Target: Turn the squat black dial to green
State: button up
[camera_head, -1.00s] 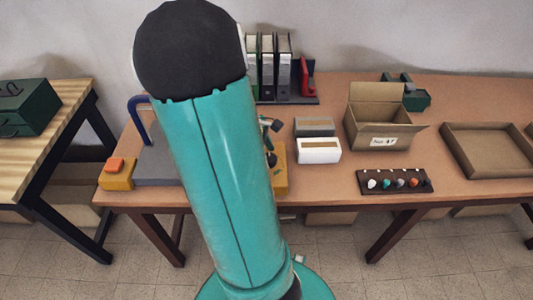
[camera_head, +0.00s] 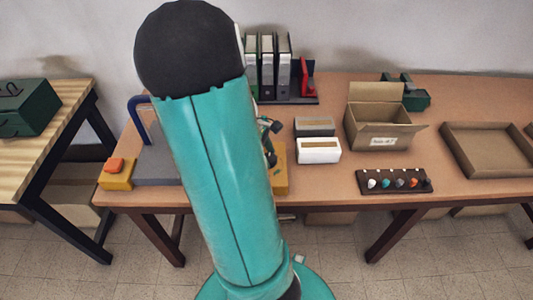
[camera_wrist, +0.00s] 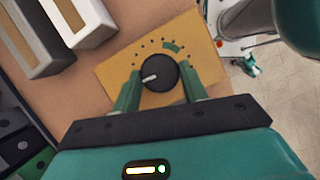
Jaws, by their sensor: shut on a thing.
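The squat black dial (camera_wrist: 161,74) sits on a yellow panel (camera_wrist: 112,72) in the wrist view. Its white pointer line points left and slightly down in that picture. Black dots ring the dial, and a green arc (camera_wrist: 172,46) lies at its upper right, away from the pointer. My gripper (camera_wrist: 160,76) is shut on the dial, with one green finger at each side. In the head view my arm hides the dial, and only the right part of the yellow panel (camera_head: 281,178) shows.
A white box (camera_head: 318,151) and a grey box stand right of the panel. Further right are an open carton (camera_head: 380,124), a strip of coloured knobs (camera_head: 394,181) and a cardboard tray (camera_head: 486,150). Binders (camera_head: 275,72) stand behind. An orange button on a yellow box (camera_head: 116,174) is at left.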

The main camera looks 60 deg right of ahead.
jog(key=m, duration=0.2)
jog(key=m+y, duration=0.1)
jog(key=m, duration=0.1)
jog(key=m+y, duration=0.1)
jog(key=m, duration=0.1)
jog(key=shift+d+m+t, duration=0.3)
jog(key=m, duration=0.2)
jog(key=m+y, duration=0.1)
jog(key=shift+d+m+t+y, duration=0.1)
jog(key=shift+m+t+y, duration=0.2)
jog(key=shift+m, duration=0.1)
jog(key=m, duration=0.1)
jog(key=m+t+y, duration=0.1)
jog(key=m, duration=0.1)
jog(key=shift+s+d+m, duration=0.1)
jog(key=shift+s+m, duration=0.1)
jog(key=shift+m, duration=0.1)
jog(key=m+t, duration=0.1)
jog(key=m, duration=0.2)
jog(key=m+t, duration=0.1)
jog(key=m, duration=0.2)
jog(key=shift+s+y, duration=0.2)
jog(key=shift+y, duration=0.1)
jog(key=m+t, duration=0.1)
jog(key=m, duration=0.1)
jog(key=m+t, duration=0.1)
jog(key=m, duration=0.3)
jog(key=shift+s+m+t+h, duration=0.25)
jog(key=shift+m+t+h, duration=0.15)
jog(key=o, duration=1)
